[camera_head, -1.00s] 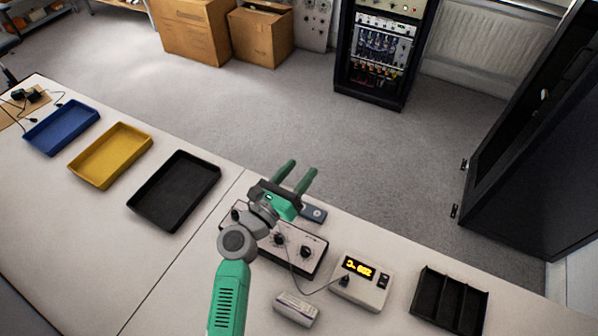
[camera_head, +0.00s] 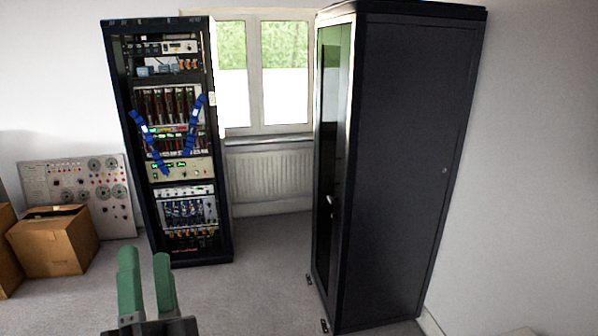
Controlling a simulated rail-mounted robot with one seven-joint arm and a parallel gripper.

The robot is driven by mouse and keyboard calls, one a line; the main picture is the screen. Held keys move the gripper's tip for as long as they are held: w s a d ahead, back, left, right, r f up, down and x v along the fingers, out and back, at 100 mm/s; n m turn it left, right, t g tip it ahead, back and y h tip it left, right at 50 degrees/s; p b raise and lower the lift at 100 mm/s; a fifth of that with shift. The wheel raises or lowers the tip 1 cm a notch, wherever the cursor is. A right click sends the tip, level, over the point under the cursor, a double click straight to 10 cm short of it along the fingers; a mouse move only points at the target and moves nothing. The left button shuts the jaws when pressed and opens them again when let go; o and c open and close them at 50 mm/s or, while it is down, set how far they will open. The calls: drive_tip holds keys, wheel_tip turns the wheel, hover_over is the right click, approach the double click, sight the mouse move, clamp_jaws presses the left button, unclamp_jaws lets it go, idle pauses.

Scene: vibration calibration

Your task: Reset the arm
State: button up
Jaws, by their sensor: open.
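My gripper (camera_head: 146,272) shows at the bottom left of the head view. Its two green fingers point up, with a gap between them and nothing held. The dark gripper body is cut off by the lower frame edge. Most of my arm is out of view. The worktable is not in view, apart from what may be a small pale corner at the bottom right.
An open equipment rack (camera_head: 178,190) with blue straps stands behind my gripper. A tall black cabinet (camera_head: 405,170) stands on the right. Cardboard boxes (camera_head: 55,243) and a panel with dials (camera_head: 85,190) are at left. Grey floor (camera_head: 245,285) between is clear.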

drive_tip(key=s+d+r+n+t+h, duration=0.1)
drive_tip(key=s+d+r+n+h, duration=0.25)
drive_tip(key=d, duration=0.35)
drive_tip(key=s+d+r+n+h, duration=0.2)
drive_tip(key=s+d+r+h, duration=0.1)
drive_tip(key=d+r+h, duration=0.3)
drive_tip(key=s+d+r+n+t+h, duration=0.1)
drive_tip(key=s+d+r+n+h, duration=0.2)
drive_tip(key=d, duration=0.5)
wheel_tip(320, 180, up, 17)
drive_tip(key=y+p, duration=0.1)
drive_tip(key=p, duration=1.7)
drive_tip(key=shift+w+a+r, duration=0.15)
drive_tip(key=shift+w+a, duration=0.05)
drive_tip(key=shift+a, duration=0.2)
drive_tip(key=shift+y, duration=0.25)
